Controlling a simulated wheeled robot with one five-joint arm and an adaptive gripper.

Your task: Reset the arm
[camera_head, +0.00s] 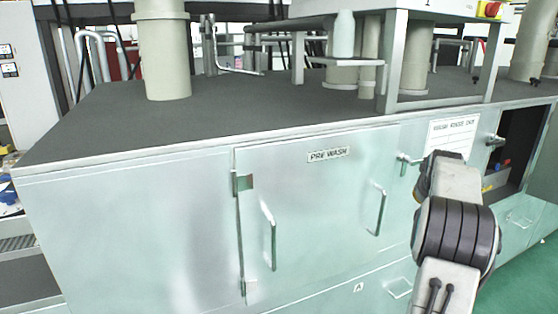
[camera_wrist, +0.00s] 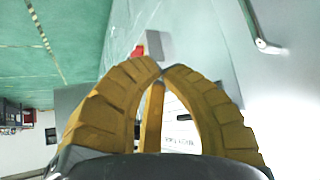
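My gripper (camera_wrist: 161,68) shows in the wrist view, with ribbed yellow-brown fingers. Its curved fingers come together at the tips, and I see nothing held between them. In the head view my arm rises at the right, in front of the light green metal cabinet (camera_head: 140,230). A white sign with black text (camera_wrist: 180,138) shows behind the fingers in the wrist view.
The cabinet has a door marked PRE WASH (camera_head: 328,155) with protruding handles (camera_head: 268,235). A dark opening (camera_head: 522,145) lies right of my arm. Pipes and a metal frame (camera_head: 395,60) stand on the dark top. Green floor (camera_head: 530,275) shows at the lower right.

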